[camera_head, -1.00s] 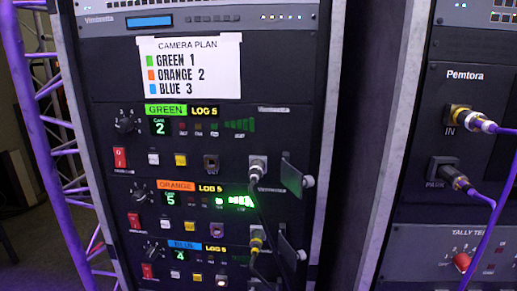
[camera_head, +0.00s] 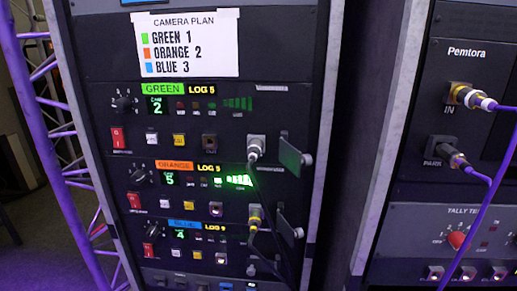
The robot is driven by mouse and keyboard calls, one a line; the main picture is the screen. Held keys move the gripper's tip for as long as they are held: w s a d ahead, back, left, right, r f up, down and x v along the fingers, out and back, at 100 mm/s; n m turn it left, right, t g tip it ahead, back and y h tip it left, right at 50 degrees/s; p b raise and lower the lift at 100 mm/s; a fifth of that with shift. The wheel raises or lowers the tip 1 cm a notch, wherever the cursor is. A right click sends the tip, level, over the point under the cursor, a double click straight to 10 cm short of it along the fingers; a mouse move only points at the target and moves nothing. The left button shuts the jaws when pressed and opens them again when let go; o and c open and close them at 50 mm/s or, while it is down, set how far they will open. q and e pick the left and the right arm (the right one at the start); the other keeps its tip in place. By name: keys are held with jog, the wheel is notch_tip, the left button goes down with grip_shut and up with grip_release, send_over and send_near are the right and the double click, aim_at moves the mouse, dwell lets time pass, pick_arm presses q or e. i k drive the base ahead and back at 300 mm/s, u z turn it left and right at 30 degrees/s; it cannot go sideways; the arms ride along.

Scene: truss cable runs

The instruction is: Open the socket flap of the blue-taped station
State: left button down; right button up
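The blue-taped station (camera_head: 184,225) is the lowest of three similar units in the rack, with a green display reading 4. A small dark shape (camera_head: 251,269) shows at its right, where the units above have their sockets; I cannot tell clearly whether it is the flap or its state. The green-taped station (camera_head: 162,89) has a grey plug (camera_head: 256,146) in its socket and a flap (camera_head: 290,157) standing out beside it. The orange-taped station (camera_head: 174,165) has a yellow-ringed plug (camera_head: 255,216) and a flap (camera_head: 290,227) standing out. Neither gripper is in view.
A camera plan sheet (camera_head: 184,43) reads green 1, orange 2, blue 3. Dark cables hang from the plugs across the right of the lower units. Another rack (camera_head: 463,165) with purple cables stands at the right, and a purple-lit truss (camera_head: 60,150) at the left.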

aim_at(254, 265)
jog(key=k, duration=0.95)
jog(key=u, duration=1.35)
jog(key=i, duration=0.85)
jog(key=z, duration=0.85)
jog(key=i, duration=0.65)
jog(key=z, duration=0.75)
